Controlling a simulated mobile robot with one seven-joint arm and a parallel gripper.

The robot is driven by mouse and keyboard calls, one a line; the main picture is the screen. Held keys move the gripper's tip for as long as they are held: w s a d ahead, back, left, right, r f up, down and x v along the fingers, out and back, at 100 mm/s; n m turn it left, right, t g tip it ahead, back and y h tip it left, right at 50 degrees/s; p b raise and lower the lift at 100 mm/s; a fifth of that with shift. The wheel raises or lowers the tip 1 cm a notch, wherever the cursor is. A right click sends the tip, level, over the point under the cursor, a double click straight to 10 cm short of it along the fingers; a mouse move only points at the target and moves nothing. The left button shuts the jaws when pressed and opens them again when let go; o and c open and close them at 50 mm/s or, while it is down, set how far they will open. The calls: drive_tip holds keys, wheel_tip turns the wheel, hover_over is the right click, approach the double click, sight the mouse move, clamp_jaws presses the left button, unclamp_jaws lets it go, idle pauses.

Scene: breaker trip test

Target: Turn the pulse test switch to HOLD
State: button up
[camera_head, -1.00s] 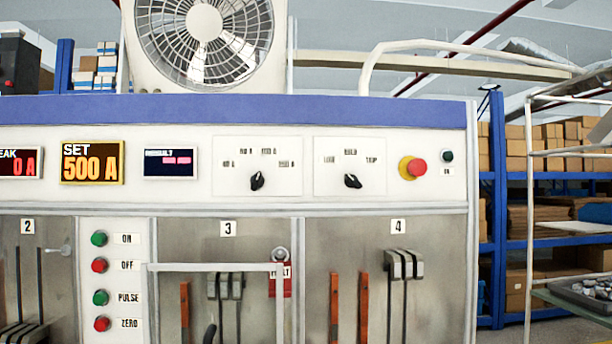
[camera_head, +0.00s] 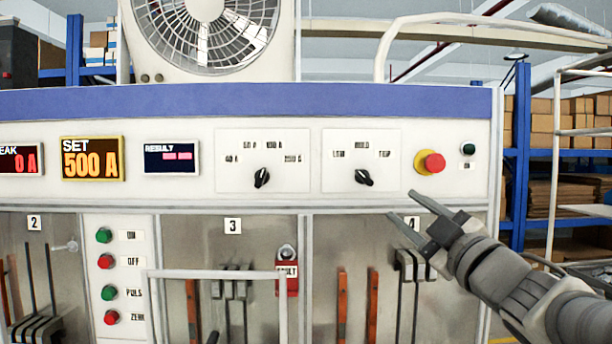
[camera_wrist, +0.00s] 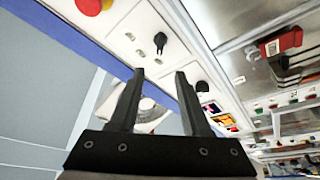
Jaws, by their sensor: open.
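The pulse test switch (camera_head: 364,177) is a black knob on a white plate, with small labels at left, top (HOLD) and right. Its slanted bar runs from upper left to lower right; which end is the pointer is unclear. My gripper (camera_head: 401,204) is open and empty, to the lower right of the switch in the head view, its fingers pointing up-left. In the wrist view the switch (camera_wrist: 160,42) appears beyond the open fingertips of my gripper (camera_wrist: 160,71), roughly centred between them and apart from them.
A red button on a yellow base (camera_head: 430,162) sits just right of the switch plate, near the fingers. Another black knob (camera_head: 262,177) is to the left. Levers (camera_head: 408,262) and a light bar guard (camera_head: 215,273) stand below. The panel face around the switch is clear.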

sight(366, 178)
drive_tip(key=p+x, duration=0.4)
drive_tip(key=x, duration=1)
drive_tip(key=shift+w+a, duration=0.15)
drive_tip(key=shift+w, duration=0.25)
clamp_jaws()
